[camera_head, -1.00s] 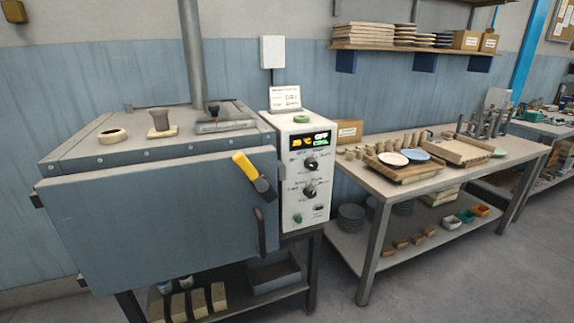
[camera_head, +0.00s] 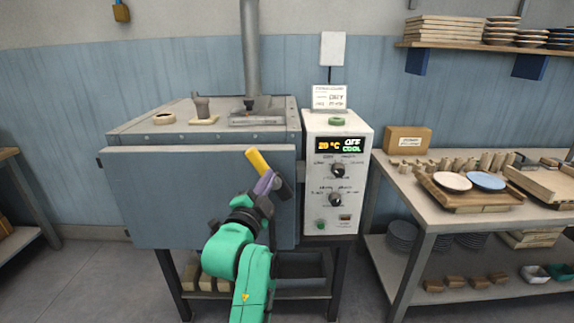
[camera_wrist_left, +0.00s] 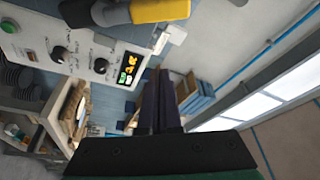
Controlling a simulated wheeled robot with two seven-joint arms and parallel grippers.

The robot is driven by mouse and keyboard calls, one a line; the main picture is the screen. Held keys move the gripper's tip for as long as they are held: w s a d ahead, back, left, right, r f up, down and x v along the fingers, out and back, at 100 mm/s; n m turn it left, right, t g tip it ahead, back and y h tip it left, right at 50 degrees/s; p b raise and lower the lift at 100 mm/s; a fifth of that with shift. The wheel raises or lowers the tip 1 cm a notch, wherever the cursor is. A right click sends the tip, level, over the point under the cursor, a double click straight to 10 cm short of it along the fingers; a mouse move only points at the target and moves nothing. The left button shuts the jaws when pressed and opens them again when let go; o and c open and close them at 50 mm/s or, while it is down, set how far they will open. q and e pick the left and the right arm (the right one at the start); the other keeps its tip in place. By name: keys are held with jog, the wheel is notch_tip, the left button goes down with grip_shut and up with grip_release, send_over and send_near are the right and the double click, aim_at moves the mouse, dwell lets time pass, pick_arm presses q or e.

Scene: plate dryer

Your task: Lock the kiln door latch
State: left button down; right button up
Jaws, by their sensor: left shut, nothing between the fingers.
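The kiln (camera_head: 190,195) stands ahead with its blue-grey door closed or nearly closed; I cannot tell if it is fully seated. The latch (camera_head: 257,159) on the door's right side has a yellow grip pointing up and left from a black hub. The yellow grip also shows at the top of the left wrist view (camera_wrist_left: 160,10). My left gripper (camera_head: 267,183) is at the latch, just below its yellow grip, and partly covers the hub. Its dark fingers (camera_wrist_left: 158,100) are shut and empty; contact with the latch is unclear. My right gripper is out of view.
The control panel (camera_head: 336,180) with knobs and a lit display reading 20 °C, OFF and COOL is just right of the latch. A work table (camera_head: 425,207) with plates and pottery stands farther right. A low bench (camera_head: 20,190) is at the left edge.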

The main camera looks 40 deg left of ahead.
aim_at(265, 164)
pick_arm(q)
jog(key=a+p+x, duration=0.1)
jog(key=p+x, duration=0.3)
jog(key=x, duration=0.6)
jog(key=shift+s+a+f, duration=1.15)
jog(key=shift+s+a, duration=0.05)
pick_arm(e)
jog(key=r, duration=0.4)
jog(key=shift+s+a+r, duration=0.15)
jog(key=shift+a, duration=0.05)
pick_arm(q)
jog(key=shift+w+d, duration=0.1)
jog(key=shift+w, duration=0.05)
jog(key=shift+f, duration=0.1)
